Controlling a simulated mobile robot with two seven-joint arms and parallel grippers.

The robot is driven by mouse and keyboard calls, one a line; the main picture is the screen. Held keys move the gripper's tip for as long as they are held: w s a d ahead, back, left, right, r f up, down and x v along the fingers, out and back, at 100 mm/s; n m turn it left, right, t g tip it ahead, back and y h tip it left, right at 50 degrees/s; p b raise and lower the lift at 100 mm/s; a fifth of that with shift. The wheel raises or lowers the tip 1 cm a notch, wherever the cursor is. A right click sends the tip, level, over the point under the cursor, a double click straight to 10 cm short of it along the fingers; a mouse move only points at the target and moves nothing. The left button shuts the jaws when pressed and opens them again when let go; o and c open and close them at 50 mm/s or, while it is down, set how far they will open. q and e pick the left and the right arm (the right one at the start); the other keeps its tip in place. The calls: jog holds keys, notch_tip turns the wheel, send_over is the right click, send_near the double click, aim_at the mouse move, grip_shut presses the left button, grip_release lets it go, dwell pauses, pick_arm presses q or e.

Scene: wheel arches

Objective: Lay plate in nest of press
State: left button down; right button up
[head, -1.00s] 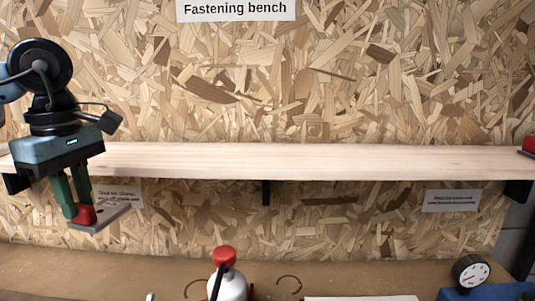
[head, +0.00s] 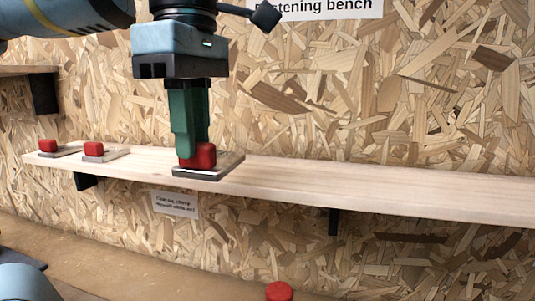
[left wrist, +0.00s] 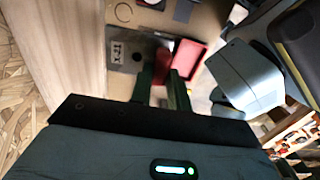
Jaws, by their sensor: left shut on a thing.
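My left gripper (head: 192,140) is shut on the red knob (head: 203,156) of a flat grey plate (head: 228,164). The plate is about level and shows in front of the wooden shelf; I cannot tell whether it touches it. My right gripper is not in view.
Two similar plates with red knobs (head: 47,147) (head: 94,149) sit on the shelf (head: 350,190) at left. The shelf is bare to the right. A red cap (head: 279,291) stands at the bottom edge. A red tray (left wrist: 187,56) shows in the left wrist view.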

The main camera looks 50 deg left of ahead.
pick_arm(q)
jog(key=w+a, duration=0.3)
jog(key=w+a+f+p, duration=0.1)
jog(key=w+a, duration=0.3)
jog(key=w+a+p, duration=0.1)
jog(key=w+a, duration=0.2)
jog(key=a, duration=0.1)
jog(key=shift+w+a+f, duration=0.15)
jog(key=shift+w+f, duration=0.05)
jog(key=shift+w, duration=0.05)
jog(key=shift+w+a+f, duration=0.15)
jog(key=shift+a+f, duration=0.05)
notch_tip(320, 180, down, 3)
jog(key=shift+f, duration=0.1)
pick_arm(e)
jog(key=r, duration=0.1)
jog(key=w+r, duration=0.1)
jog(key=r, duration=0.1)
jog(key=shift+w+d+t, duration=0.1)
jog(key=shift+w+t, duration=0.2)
pick_arm(q)
jog(key=shift+f, duration=0.15)
jog(key=c, duration=1.3)
grip_release()
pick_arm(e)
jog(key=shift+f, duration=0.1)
